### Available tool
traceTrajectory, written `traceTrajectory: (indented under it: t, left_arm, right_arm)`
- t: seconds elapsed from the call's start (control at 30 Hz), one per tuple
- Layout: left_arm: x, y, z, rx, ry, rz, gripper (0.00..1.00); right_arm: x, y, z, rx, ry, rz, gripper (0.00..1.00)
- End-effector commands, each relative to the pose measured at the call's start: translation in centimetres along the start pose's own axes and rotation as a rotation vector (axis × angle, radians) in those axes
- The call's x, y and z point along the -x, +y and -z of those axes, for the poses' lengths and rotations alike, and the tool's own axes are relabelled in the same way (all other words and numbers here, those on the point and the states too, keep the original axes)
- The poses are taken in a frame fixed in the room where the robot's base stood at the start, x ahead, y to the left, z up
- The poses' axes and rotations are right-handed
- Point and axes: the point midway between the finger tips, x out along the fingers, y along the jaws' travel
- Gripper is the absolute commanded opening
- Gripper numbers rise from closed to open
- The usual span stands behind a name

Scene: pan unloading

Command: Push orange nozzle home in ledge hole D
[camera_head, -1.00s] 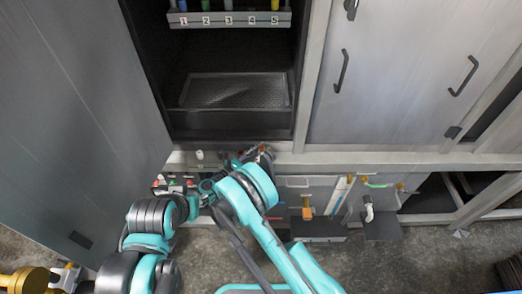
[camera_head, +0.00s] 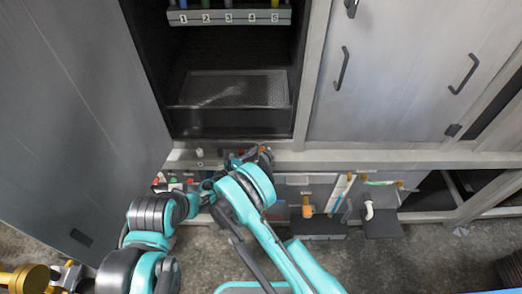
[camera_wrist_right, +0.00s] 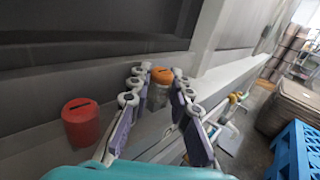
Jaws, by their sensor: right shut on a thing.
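The orange nozzle (camera_wrist_right: 161,74) shows in the right wrist view as an orange cap with a dark slot, at the far end between the fingers. My right gripper (camera_wrist_right: 155,84) is shut on it, with a paler body visible below the cap. In the head view the gripper (camera_head: 262,155) is at the ledge (camera_head: 285,158), mostly behind my own arm, with a speck of orange at its tip. The nozzle's lower end and hole D are hidden, so I cannot tell how deep it sits.
A red slotted cylinder (camera_wrist_right: 80,122) stands on the ledge beside the gripper. A pale fitting (camera_head: 199,152) stands further left on the ledge. The open cabinet holds a perforated tray (camera_head: 235,90) and a numbered rack (camera_head: 228,19). A large grey door (camera_head: 75,110) hangs at the left.

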Motion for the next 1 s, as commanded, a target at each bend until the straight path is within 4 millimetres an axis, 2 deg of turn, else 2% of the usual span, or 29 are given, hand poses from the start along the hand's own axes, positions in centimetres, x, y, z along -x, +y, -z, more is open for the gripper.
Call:
traceTrajectory:
  t: [1.0]
  left_arm:
    - [0.0,0.0,0.0,0.0,0.0,0.0,0.3]
  right_arm:
    - [0.0,0.0,1.3,0.0,0.0,0.0,0.0]
